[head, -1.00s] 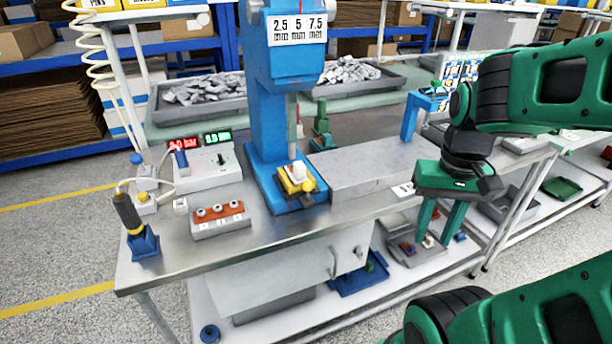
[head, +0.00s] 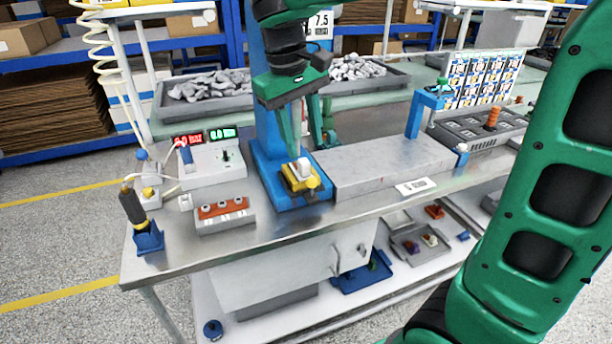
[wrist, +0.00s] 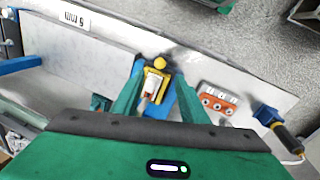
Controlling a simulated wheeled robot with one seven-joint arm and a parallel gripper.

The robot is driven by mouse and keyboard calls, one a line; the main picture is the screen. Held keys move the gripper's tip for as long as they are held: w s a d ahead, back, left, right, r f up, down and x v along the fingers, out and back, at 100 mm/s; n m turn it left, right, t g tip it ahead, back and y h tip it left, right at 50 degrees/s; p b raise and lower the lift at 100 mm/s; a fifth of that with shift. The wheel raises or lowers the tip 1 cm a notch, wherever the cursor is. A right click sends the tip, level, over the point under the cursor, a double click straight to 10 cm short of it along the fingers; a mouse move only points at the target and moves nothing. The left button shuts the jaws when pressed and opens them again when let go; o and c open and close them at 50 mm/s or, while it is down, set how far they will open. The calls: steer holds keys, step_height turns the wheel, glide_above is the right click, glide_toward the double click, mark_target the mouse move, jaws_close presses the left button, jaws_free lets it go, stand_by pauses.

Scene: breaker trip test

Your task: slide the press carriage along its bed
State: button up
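The yellow press carriage (head: 300,182) with a white piece on it sits on the blue bed (head: 286,205) at the foot of the blue press (head: 269,125). My gripper (head: 306,152) points down in front of the press column, over the carriage. In the wrist view my gripper (wrist: 158,72) has its two green fingers apart, with the carriage (wrist: 154,82) showing between and beyond them. The gripper looks empty. I cannot tell whether a fingertip touches the carriage. My wrist hides part of the press head and its sign.
A long grey block (head: 385,165) lies right of the bed. A blue arch (head: 421,112) stands at its far end. An orange-topped button box (head: 225,213) and a white display box (head: 213,165) are on the left. Bare table lies in front.

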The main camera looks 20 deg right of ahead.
mark_target(312, 178)
steer(key=f, duration=0.3)
steer(key=d+f, duration=0.1)
steer(key=f, duration=0.3)
steer(key=d+f, duration=0.1)
steer(key=f, duration=0.2)
steer(key=shift+w+f, duration=0.15)
steer(key=shift+w, duration=0.05)
